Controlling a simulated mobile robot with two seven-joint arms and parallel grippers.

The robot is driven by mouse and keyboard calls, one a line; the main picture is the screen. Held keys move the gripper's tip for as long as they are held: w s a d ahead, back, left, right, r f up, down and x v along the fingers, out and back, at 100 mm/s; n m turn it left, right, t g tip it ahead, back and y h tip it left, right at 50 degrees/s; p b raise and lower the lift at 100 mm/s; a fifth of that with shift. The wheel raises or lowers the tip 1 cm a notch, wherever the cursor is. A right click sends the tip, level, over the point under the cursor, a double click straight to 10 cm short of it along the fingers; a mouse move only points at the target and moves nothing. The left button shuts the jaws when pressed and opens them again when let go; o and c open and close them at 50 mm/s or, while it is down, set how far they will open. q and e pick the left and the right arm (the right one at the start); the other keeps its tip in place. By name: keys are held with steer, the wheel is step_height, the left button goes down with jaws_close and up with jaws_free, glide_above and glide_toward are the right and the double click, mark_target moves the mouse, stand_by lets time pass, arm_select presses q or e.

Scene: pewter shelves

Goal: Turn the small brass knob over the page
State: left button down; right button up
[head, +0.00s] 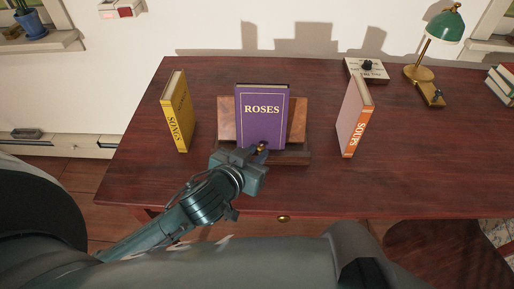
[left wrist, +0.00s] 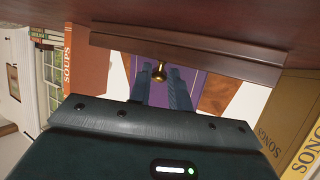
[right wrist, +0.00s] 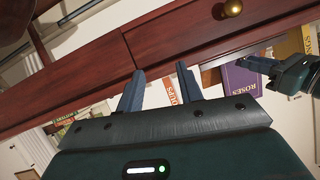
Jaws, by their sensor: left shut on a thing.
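The small brass knob (head: 262,147) is at the front of the wooden book stand (head: 298,156), in front of the lower part of the purple ROSES book (head: 262,101). My left gripper (head: 256,153) reaches up to it from the front. In the left wrist view the knob (left wrist: 160,72) sits between the two fingertips, and the gripper is shut on it. The fingers partly hide the knob in the head view. My right gripper (right wrist: 160,84) shows only in its own wrist view, with fingers apart and nothing between them, below the desk front.
A yellow SONGS book (head: 178,113) stands left of the stand and a pink-and-orange SOUPS book (head: 353,118) right of it. A drawer knob (head: 283,219) is on the desk front.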

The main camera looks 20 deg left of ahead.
arm_select(q)
steer(key=shift+w+a+r+m+h, duration=0.1)
steer(key=shift+m+h, duration=0.3)
steer(key=c, duration=1.6)
jaws_free()
steer(key=shift+o, duration=0.2)
steer(key=p+v, duration=0.2)
steer(key=v, duration=1.1)
steer(key=shift+a, duration=0.1)
